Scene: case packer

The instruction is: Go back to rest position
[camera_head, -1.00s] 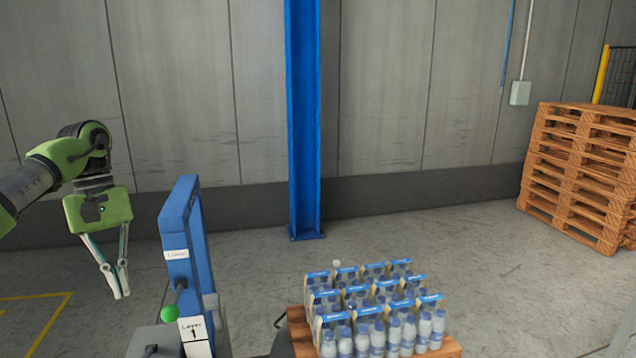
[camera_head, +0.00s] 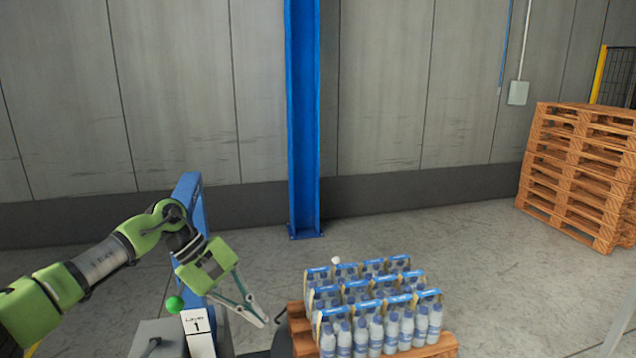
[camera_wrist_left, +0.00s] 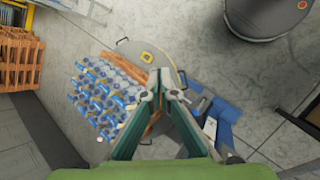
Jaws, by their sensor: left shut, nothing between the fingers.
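My left gripper (camera_head: 262,318) is green with slim fingers and is in the lower middle-left of the head view. Its fingers are shut with nothing between them, in the air left of the bottle packs and in front of the blue post. It also shows in the left wrist view (camera_wrist_left: 165,82), pointing down over the floor area. My right gripper is not in view.
Several bottle packs (camera_head: 378,322) stand on a wooden pallet (camera_head: 440,346). A blue post (camera_head: 190,200) with a "Layer 1" sign (camera_head: 198,325) and green ball stands close behind my left arm. Stacked pallets (camera_head: 575,175) stand at right.

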